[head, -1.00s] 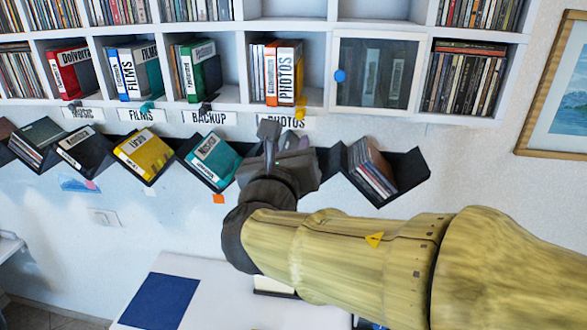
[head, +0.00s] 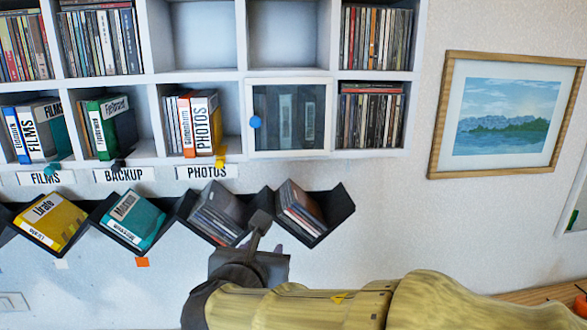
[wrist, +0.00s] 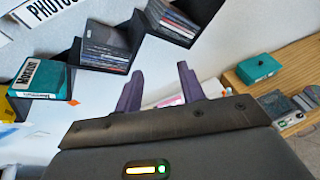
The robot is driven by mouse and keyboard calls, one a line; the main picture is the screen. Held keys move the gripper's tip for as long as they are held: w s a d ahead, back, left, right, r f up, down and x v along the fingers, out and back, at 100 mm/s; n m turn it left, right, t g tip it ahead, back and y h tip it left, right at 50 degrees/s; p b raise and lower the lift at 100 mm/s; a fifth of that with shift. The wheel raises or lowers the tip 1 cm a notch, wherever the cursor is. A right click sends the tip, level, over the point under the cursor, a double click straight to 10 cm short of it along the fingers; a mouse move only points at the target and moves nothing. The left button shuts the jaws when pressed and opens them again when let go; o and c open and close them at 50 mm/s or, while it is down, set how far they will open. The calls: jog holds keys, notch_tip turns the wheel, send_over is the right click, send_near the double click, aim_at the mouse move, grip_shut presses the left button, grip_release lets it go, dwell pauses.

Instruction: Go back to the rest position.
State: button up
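My gripper (head: 264,232) is in the lower middle of the head view, just below the zigzag shelf (head: 172,212) and in front of the wall. In the wrist view its two dark purple fingers (wrist: 160,88) stand apart with nothing held between them, so it is open and empty. In the head view my yellow arm reaches in from the bottom right and hides part of the wall. The teal case (head: 133,218) and two stacks of discs, a left one (head: 217,211) and a right one (head: 301,208), lie tilted in the zigzag shelf.
The white shelf unit (head: 245,73) above has a glass door with a blue knob (head: 255,122). A framed picture (head: 508,115) hangs at the right. A wooden table (wrist: 251,84) with a teal box (wrist: 258,67) shows in the wrist view.

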jog(key=s+d+f+m+g, duration=0.2)
jog(key=d+f+m+g, duration=0.2)
jog(key=d+f+m, duration=0.3)
jog(key=s+d+f+m+g+b, duration=0.1)
jog(key=s+d+f+m+g, duration=0.2)
jog(key=d+f+m, duration=0.5)
jog(key=s+d+f+m+g+y+b, duration=0.1)
jog(key=s+d+f+m+g, duration=0.2)
jog(key=d+f+m, duration=0.5)
notch_tip(320, 180, down, 4)
jog(key=m+g, duration=0.1)
jog(key=m, duration=1)
jog(key=shift+f+m+g, duration=0.2)
jog(key=shift+m+g, duration=0.1)
jog(key=shift+m, duration=0.1)
jog(key=shift+s+d, duration=0.1)
